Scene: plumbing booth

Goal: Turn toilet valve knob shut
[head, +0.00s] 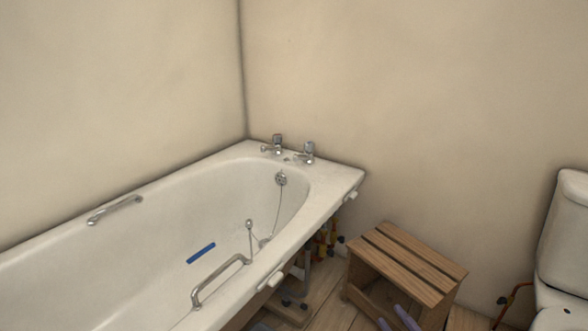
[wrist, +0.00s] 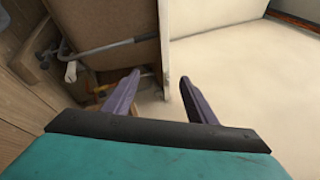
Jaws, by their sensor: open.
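The white toilet (head: 565,240) stands at the right edge of the head view, partly cut off. A copper-coloured pipe (head: 514,296) runs low beside it, with a small dark knob-like piece (head: 502,300) at its left end. Its handle position is too small to tell. My gripper (head: 400,319) shows its purple fingers at the bottom edge of the head view, in front of the wooden stool and left of the pipe. In the wrist view my gripper (wrist: 160,97) has its fingers spread apart with nothing between them. I cannot make out the knob there.
A wooden step stool (head: 412,256) stands against the wall, close to my fingers. A white bathtub (head: 330,186) with taps and grab handles fills the left. Bare floor lies between stool and toilet.

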